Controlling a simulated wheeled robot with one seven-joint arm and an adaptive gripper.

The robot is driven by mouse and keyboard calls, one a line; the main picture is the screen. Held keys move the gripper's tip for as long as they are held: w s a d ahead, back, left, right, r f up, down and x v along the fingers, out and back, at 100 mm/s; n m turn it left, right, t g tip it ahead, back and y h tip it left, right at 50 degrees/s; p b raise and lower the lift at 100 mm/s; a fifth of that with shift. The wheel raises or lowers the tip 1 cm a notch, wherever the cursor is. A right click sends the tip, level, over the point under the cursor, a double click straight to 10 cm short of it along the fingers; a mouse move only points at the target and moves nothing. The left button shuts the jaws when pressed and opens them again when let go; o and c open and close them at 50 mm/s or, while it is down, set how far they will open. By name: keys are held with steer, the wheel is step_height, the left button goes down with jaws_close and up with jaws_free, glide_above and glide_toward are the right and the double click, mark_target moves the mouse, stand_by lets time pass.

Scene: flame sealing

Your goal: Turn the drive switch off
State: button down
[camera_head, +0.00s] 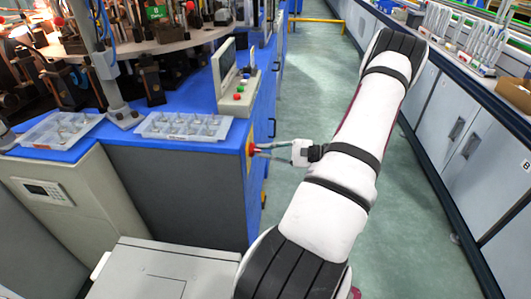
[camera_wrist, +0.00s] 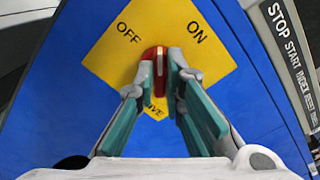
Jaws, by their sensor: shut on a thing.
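The drive switch (camera_wrist: 159,58) is a red knob with a pale line on its face, on a yellow plate (camera_wrist: 160,22). The plate reads OFF on the left and ON on the right, with lower lettering partly hidden by my fingers. My gripper (camera_wrist: 160,76) is shut on the knob, one teal-sided finger on each side. The pale line looks roughly upright in the wrist view, between the two words. In the head view my gripper (camera_head: 268,151) reaches left to the switch (camera_head: 250,149) on the side of the blue cabinet. Its fingers partly hide the knob there.
A control panel (camera_head: 240,92) with coloured buttons stands on the blue machine top above the switch. Clear trays (camera_head: 185,126) with small parts lie to its left. A row of grey cabinets (camera_head: 470,150) lines the right side. The green aisle floor (camera_head: 405,240) is clear.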

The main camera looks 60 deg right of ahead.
steer(key=shift+f+n+b, duration=0.2)
steer(key=shift+n+b, duration=1.6)
steer(key=shift+n, duration=2.4)
steer(key=shift+a, duration=0.1)
steer(key=shift+s, duration=0.1)
steer(key=c, duration=1.7)
jaws_free()
steer(key=v, duration=1.2)
